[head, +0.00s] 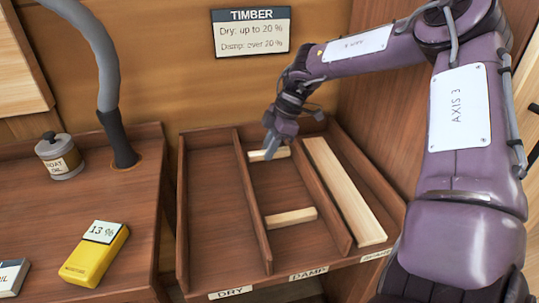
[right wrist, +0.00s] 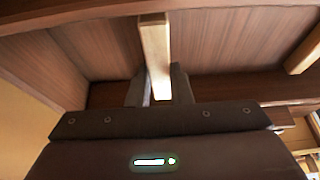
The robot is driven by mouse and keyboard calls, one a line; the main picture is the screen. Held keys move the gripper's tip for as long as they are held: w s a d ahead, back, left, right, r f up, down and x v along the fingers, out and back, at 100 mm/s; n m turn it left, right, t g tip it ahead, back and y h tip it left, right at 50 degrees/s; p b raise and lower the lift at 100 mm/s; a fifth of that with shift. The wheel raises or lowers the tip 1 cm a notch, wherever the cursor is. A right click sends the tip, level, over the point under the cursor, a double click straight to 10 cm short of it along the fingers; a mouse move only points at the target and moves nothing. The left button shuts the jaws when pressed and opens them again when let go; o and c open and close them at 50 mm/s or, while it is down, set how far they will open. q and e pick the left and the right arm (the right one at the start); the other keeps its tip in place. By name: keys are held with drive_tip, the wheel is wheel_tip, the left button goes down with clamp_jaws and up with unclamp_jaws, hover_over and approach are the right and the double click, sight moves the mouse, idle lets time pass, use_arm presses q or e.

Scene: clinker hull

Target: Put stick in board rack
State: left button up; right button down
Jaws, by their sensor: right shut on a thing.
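The wooden board rack (head: 211,262) has a left bay labelled DRY, a middle bay labelled DAMP and a right bay whose label is too small to read. My right gripper (head: 270,147) is shut on a pale stick (head: 281,153) at the back of the DAMP bay. In the right wrist view the stick (right wrist: 155,50) runs away from between the fingers (right wrist: 160,88). I cannot tell whether it touches the floor of the bay. Another pale stick (head: 291,217) lies crosswise nearer the front of the DAMP bay. My left gripper is out of view.
A long pale board (head: 343,190) lies in the right bay. The DRY bay is empty. A yellow meter (head: 95,253) reading 13 %, a small tin (head: 60,158) and a grey bent pipe (head: 103,60) are on the left bench. A TIMBER sign (head: 252,32) hangs behind.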

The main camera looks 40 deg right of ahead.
drive_tip(key=shift+f, duration=1.3)
drive_tip(key=shift+w, duration=0.1)
drive_tip(key=c, duration=1.3)
unclamp_jaws()
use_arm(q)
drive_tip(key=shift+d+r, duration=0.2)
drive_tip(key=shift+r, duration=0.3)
